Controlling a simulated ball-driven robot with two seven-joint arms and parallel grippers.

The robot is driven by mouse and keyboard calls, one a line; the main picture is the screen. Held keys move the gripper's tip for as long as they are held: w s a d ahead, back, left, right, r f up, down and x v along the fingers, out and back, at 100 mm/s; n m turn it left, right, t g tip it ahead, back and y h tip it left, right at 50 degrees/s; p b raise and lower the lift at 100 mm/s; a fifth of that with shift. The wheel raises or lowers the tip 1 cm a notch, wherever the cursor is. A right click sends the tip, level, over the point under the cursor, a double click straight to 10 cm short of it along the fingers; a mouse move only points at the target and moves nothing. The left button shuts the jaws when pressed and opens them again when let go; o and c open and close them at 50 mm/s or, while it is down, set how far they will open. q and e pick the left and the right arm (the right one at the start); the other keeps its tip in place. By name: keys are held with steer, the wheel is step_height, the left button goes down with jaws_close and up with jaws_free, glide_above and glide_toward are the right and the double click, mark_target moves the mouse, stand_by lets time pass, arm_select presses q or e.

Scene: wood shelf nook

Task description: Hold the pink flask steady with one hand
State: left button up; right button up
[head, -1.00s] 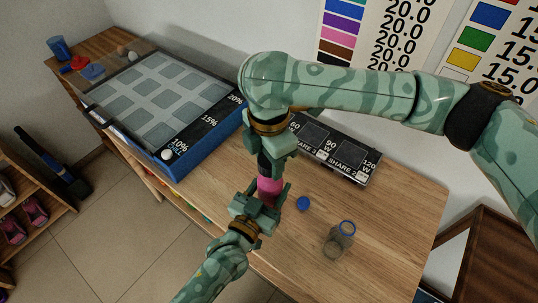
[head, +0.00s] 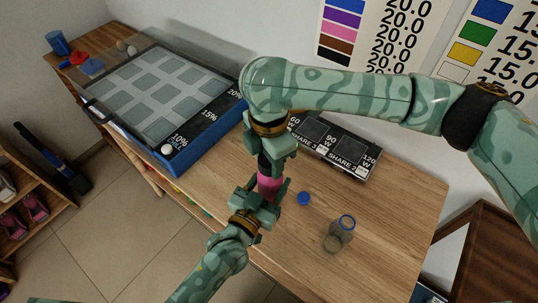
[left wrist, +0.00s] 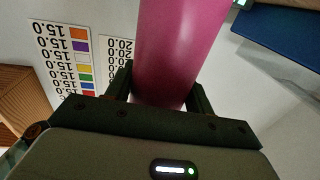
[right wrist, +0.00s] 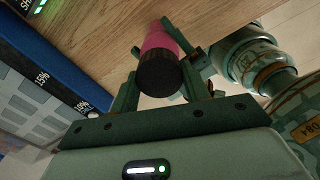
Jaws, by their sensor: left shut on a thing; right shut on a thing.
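The pink flask (head: 268,183) is upright between my two grippers above the wooden desk, with a black cap (right wrist: 160,73) on top. My left gripper (head: 262,200) is shut around the pink body; in the left wrist view the pink body (left wrist: 178,50) fills the space between the fingers. My right gripper (head: 270,158) comes from above and is shut around the black cap. In the right wrist view the cap sits between the fingers, and part of the pink body (right wrist: 160,38) shows beyond it. The lower flask is hidden by my left gripper in the head view.
A blue case with a grey grid top (head: 165,90) stands left on the desk (head: 390,215). A black charging panel (head: 335,145) lies behind. A small blue lid (head: 304,199) and a clear blue-rimmed jar (head: 338,236) stand to the right. Price charts (head: 390,35) hang on the wall.

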steer(key=shift+f, duration=0.35)
